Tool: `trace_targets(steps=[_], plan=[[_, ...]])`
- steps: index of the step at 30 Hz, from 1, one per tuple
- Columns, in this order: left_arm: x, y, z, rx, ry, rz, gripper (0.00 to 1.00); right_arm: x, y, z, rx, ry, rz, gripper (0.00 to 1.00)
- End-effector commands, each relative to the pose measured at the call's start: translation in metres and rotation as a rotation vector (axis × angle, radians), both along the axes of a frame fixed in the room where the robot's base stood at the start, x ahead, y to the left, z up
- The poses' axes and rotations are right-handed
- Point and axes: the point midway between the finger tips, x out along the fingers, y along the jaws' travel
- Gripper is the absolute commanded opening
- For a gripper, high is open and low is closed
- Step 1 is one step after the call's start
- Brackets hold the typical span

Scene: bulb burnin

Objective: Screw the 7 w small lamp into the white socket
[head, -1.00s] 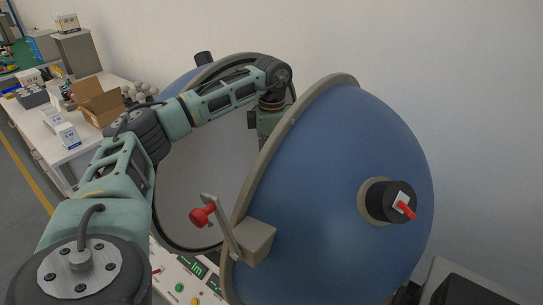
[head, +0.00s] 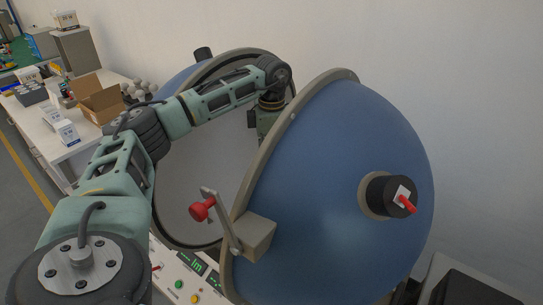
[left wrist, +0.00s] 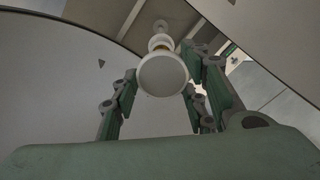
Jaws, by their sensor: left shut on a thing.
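The lamp (left wrist: 163,75) shows in the left wrist view as a round, pale bulb seen end-on between the fingers of my left gripper (left wrist: 160,82). The gripper is shut on it. A white socket (left wrist: 160,42) lies just beyond the lamp, in line with it. The lamp's base is hidden behind the bulb, so I cannot tell how far it sits in the socket. In the head view my left arm reaches into the opened blue sphere, and the fingers, lamp and socket are hidden behind its right half. My right gripper is in neither view.
The sphere's right half (head: 350,180) stands close beside my left wrist, with a red-knobbed latch (head: 203,209) on its rim. A control panel (head: 185,280) lies below. A white table (head: 85,152) with boxes and bulbs stands at the left.

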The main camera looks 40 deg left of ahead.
Motion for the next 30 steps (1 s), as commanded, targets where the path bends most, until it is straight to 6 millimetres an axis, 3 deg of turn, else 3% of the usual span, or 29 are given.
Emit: trace_targets(steps=[30], plan=[[0.000, 0.000, -0.014, 0.000, 0.000, 0.000, 0.14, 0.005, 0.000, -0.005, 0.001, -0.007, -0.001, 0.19]])
